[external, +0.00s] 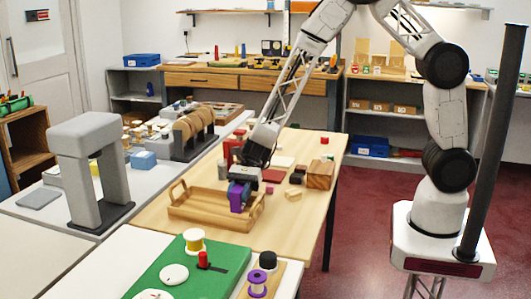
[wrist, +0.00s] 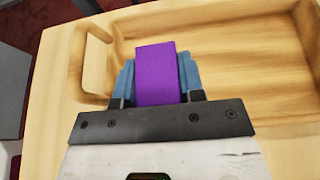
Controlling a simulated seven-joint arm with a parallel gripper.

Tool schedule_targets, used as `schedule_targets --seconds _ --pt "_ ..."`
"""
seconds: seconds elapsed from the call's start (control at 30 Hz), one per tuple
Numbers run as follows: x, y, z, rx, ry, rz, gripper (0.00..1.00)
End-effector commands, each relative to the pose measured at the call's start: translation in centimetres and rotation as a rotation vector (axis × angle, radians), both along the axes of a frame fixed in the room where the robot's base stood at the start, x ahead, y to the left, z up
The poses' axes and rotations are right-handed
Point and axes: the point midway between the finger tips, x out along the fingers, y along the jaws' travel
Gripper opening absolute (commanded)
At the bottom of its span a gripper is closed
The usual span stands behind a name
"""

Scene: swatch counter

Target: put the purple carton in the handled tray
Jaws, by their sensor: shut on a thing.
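The purple carton (wrist: 156,75) is held upright between the blue fingers of my gripper (wrist: 157,82) in the wrist view. In the external view the carton (external: 236,199) hangs below my gripper (external: 241,186), at the right part of the handled tray. The handled tray (external: 198,212) is light wood with a low rim and end handles. In the wrist view its rim (wrist: 215,17) runs behind the carton and one handle (wrist: 78,62) is on the left. My gripper hides part of the tray. I cannot tell whether the carton touches the tray floor.
Small blocks and a wooden box (external: 320,174) stand on the table right of the tray. A grey arch-shaped stand (external: 88,170) rises to the left. The table has bare room in front of the blocks.

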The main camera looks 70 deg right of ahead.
Motion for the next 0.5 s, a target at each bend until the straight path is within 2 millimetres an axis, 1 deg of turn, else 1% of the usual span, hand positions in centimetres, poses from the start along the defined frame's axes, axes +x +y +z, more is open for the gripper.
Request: schedule_targets --seconds 0.07,0.1,0.23,0.5 --pt "-0.01 0.0 -0.19 0.0 0.001 0.0 0.11" --pt "-0.01 0.0 -0.16 0.0 0.0 0.0 0.42" --pt "-0.01 0.0 -0.15 0.0 0.0 0.0 0.61" --pt "0.0 0.0 -0.13 0.0 0.0 0.0 0.61"
